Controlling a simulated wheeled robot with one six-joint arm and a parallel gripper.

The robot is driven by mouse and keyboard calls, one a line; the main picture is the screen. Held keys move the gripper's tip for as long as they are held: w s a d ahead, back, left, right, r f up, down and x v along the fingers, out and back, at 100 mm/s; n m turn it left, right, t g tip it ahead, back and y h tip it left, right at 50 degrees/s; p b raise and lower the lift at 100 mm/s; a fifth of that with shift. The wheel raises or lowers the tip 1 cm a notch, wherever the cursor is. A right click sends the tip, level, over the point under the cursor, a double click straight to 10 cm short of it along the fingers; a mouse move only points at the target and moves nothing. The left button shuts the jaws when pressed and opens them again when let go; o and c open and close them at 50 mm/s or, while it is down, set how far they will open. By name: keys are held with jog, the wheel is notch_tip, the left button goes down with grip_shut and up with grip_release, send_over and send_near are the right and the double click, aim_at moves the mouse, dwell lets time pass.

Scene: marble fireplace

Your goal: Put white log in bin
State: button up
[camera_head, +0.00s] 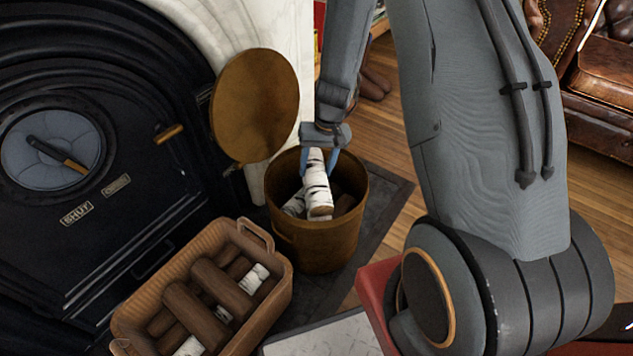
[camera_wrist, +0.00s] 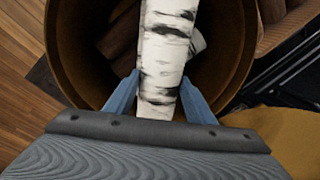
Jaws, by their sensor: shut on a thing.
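My gripper (camera_head: 322,157) is shut on a white birch log (camera_head: 318,190), with a blue finger on each side of it. The log is over the mouth of the round brown bin (camera_head: 318,245), its lower end within the rim in the head view. In the wrist view the log (camera_wrist: 165,55) lies between the fingers (camera_wrist: 160,95), and the bin (camera_wrist: 70,60) surrounds it below. Another white log (camera_head: 294,205) and some brown logs (camera_head: 345,203) are inside the bin. The bin's floor is hidden.
A wicker basket (camera_head: 135,305) holding several brown and white logs stands at the front left. A round brass-coloured lid (camera_head: 254,107) stands upright behind the bin. The black fireplace (camera_head: 110,235) is at the left. Wooden floor (camera_head: 390,150) is open to the right of the bin.

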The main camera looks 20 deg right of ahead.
aim_at(316, 177)
jog(key=shift+f+b, duration=0.75)
jog(key=shift+f, duration=1.3)
jog(key=shift+f, duration=0.15)
jog(key=o, duration=1.4)
